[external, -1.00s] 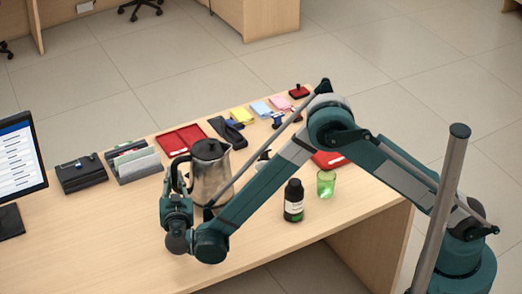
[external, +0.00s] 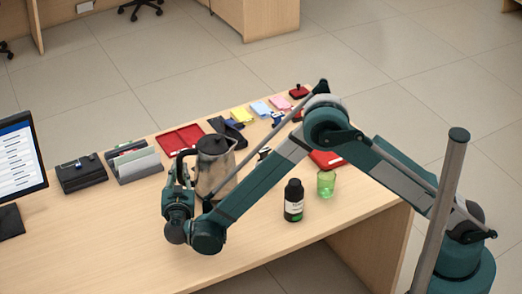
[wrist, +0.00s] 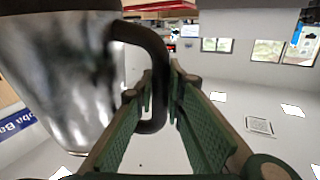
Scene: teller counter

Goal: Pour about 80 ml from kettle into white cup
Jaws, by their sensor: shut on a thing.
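The kettle (external: 214,163), a worn metallic jug with a dark lid and black handle, is over the counter in the external view. Its body (wrist: 62,75) fills the left of the wrist view. My gripper (wrist: 160,88) is shut on the black handle, which passes between the fingers. In the external view my gripper (external: 181,180) is at the kettle's left side. The kettle's lower part is hidden behind my arm, and it appears slightly tipped to the right. I cannot make out a white cup; my arm covers part of the counter right of the kettle.
A dark bottle (external: 293,201) and a green glass (external: 326,184) stand right of my forearm. A red tray (external: 181,141), a file holder (external: 138,167) and a black box (external: 82,175) lie behind. A monitor (external: 20,158) stands at left. The front counter is clear.

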